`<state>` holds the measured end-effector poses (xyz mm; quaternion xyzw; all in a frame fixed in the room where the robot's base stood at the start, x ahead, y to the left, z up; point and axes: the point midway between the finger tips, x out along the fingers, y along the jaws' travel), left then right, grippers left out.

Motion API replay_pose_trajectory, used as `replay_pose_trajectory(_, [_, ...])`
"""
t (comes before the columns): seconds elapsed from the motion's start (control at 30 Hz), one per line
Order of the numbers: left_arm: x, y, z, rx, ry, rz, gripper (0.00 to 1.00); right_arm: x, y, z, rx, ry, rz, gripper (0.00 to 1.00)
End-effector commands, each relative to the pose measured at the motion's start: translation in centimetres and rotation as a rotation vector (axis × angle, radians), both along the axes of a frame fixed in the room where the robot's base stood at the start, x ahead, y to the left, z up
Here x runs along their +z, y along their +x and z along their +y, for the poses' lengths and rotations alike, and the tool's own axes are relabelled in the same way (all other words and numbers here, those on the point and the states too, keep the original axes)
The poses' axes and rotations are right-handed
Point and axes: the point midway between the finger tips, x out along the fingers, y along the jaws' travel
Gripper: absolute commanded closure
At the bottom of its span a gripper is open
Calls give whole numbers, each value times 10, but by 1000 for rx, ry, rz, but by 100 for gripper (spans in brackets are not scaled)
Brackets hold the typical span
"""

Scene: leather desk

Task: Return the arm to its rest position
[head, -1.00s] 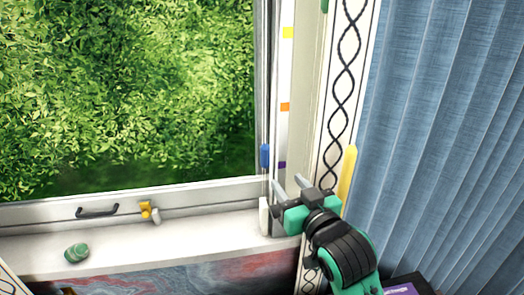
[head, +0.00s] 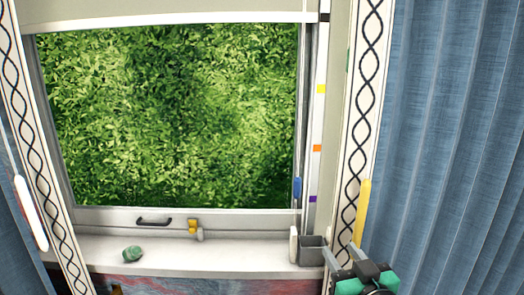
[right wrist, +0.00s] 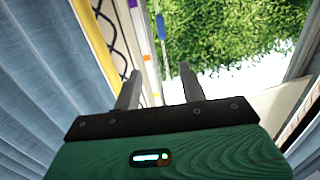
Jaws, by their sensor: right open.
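My right gripper (head: 339,248) is at the lower right of the head view, in front of the patterned strip at the window's right side. Its two fingers are apart with nothing between them. In the right wrist view the same gripper (right wrist: 158,70) is open and empty, with its fingers pointing towards the window side. Most of my right arm is below the head view's lower edge. My left gripper is in neither view.
A grey square cup (head: 312,251) stands on the white sill (head: 200,258), just left of my right gripper. A green stone-like lump (head: 132,253) lies further left. A yellow bar (head: 363,212) and blue curtain (head: 450,150) are close on the right.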

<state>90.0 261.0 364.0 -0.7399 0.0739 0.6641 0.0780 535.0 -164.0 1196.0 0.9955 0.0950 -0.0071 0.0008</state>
Motion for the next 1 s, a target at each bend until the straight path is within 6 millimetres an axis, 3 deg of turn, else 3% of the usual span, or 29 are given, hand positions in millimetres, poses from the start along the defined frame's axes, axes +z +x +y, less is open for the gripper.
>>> replay_pose_trajectory(0.17, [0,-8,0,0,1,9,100,-34,-7,-5,-13,-19,96,58])
replay_pose_trajectory(0.37, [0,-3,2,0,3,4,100,-78,-21,-13,-28,-43,227,58])
replay_pose_trajectory(0.57, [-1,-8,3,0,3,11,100,-138,-49,-23,-43,-80,409,58])
replay_pose_trajectory(0.67, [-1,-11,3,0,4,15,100,-179,-75,-30,-51,-108,547,58])
replay_pose_trajectory(0.8, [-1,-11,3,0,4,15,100,-240,-129,-43,-57,-155,776,58])
replay_pose_trajectory(1.0, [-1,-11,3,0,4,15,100,-295,-200,-56,-53,-210,1029,58])
